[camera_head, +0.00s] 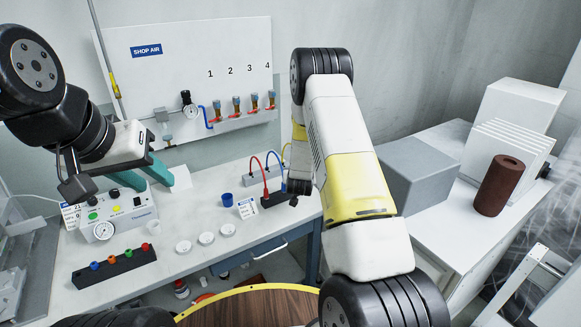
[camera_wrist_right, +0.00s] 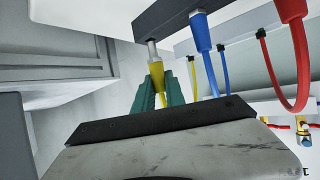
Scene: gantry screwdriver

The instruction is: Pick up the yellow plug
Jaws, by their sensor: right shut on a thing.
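The yellow plug (camera_wrist_right: 156,76) shows in the right wrist view, with its metal tip up at the black socket strip (camera_wrist_right: 172,17). Whether the tip is still seated in the strip, I cannot tell. My right gripper (camera_wrist_right: 160,88) is shut on the plug, with a teal finger on each side. In the head view my right arm hides the plug and the right gripper; the strip (camera_head: 270,199) shows beside it. My left gripper (camera_head: 144,175) is open and empty above the left of the bench, its teal fingers apart.
A blue plug (camera_wrist_right: 202,33) and a red plug (camera_wrist_right: 291,11) sit along the strip, their cables hanging close by. The bench also holds a control box (camera_head: 120,215), a blue cup (camera_head: 228,200) and several white dishes (camera_head: 206,238). A grey box (camera_head: 418,172) stands right of my arm.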

